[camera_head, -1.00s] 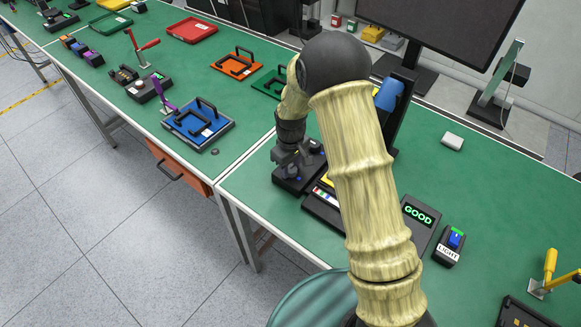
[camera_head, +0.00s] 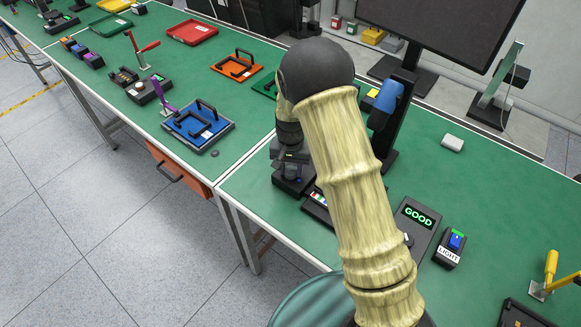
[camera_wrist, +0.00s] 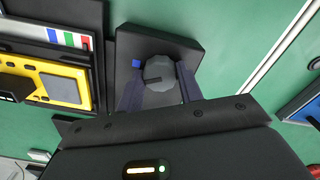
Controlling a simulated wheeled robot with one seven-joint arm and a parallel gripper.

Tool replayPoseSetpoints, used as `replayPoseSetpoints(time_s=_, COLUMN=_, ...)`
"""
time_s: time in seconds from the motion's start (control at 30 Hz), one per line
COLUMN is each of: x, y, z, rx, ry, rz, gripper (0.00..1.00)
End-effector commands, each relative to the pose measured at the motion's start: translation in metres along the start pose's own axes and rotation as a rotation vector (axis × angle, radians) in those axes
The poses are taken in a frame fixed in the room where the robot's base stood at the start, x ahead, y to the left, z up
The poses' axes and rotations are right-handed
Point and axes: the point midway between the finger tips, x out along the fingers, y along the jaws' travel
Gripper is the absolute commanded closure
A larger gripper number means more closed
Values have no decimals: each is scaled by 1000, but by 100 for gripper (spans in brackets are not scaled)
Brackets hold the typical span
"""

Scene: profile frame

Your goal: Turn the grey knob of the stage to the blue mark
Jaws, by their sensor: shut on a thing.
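The stage is a black block (camera_wrist: 192,42) with a round grey knob (camera_wrist: 158,68) on top, seen in the wrist view. The small blue mark (camera_wrist: 137,63) lies at the knob's upper left. A dark pointer line on the knob points left and slightly down, not in line with the blue mark. My gripper (camera_wrist: 159,84) is shut on the knob, one finger on each side. In the head view my gripper (camera_head: 291,157) is over the stage (camera_head: 290,182), and my arm hides much of the area; the knob cannot be made out there.
Beside the stage is a black device with a yellow panel (camera_wrist: 69,87) and a holder with coloured strips (camera_wrist: 67,38). A GOOD display (camera_head: 418,216) and a LIGHT switch box (camera_head: 450,246) stand to the right. A blue tray (camera_head: 198,128) is on the adjoining table.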

Motion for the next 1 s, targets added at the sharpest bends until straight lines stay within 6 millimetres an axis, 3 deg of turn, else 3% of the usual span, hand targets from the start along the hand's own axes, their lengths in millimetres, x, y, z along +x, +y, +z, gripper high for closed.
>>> replayPoseSetpoints(time_s=0.5, x=-3, y=-1, z=-2, rx=403, ry=7, rz=-4, gripper=86)
replayPoseSetpoints(time_s=1.0, x=-2, y=-1, z=-3, rx=489, ry=7, rz=-5, gripper=86)
